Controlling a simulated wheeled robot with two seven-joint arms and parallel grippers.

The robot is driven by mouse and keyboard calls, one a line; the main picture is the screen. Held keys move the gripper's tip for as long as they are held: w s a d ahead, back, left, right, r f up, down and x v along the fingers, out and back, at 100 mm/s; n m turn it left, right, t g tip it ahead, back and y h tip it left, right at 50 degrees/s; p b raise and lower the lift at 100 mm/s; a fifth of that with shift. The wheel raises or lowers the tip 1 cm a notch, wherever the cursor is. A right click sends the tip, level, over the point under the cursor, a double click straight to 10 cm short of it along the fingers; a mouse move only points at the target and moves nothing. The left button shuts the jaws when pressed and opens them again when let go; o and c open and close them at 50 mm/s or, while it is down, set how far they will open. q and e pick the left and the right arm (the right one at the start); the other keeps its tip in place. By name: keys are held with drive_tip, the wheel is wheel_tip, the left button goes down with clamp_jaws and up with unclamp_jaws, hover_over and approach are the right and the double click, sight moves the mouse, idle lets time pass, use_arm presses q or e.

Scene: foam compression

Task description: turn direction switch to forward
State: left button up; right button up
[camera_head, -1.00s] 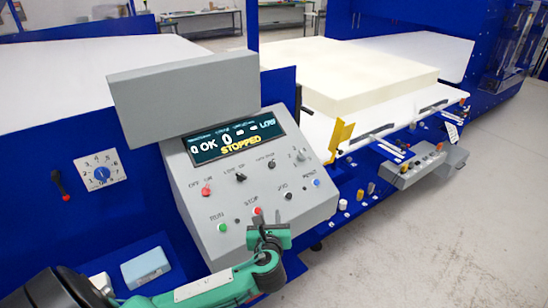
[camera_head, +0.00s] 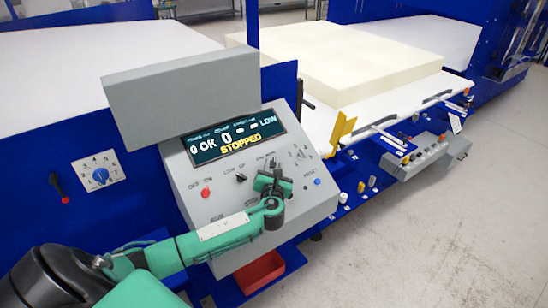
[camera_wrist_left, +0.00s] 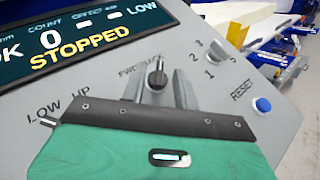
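The direction switch (camera_wrist_left: 157,77) is a small dark knob beside the partly covered FWD/BACK label on the grey control panel (camera_head: 207,203). In the left wrist view it stands between the two fingers of my left gripper (camera_wrist_left: 159,88). The fingers are apart, one on each side of the knob, and I see no clear contact. Which label its pointer marks is hard to tell. In the head view my left gripper (camera_head: 271,178) is over the panel's upper right part and mostly covers the switch. The display (camera_head: 233,140) reads STOPPED. My right gripper is not in view.
The LOW/UP switch (camera_head: 240,178) and red OFF/ON knob (camera_head: 206,193) lie left of the gripper. The 1-2-3 selector (camera_wrist_left: 216,54) and blue RESET button (camera_wrist_left: 262,104) lie to its right. A foam block (camera_head: 350,65) rests on the white table behind. A red bin (camera_head: 260,272) is below.

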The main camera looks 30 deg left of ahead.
sight(274, 162)
use_arm(q)
drive_tip(key=shift+p+x, duration=0.35)
drive_tip(key=shift+x, duration=1.2)
drive_tip(key=shift+s+d, duration=0.1)
clamp_jaws()
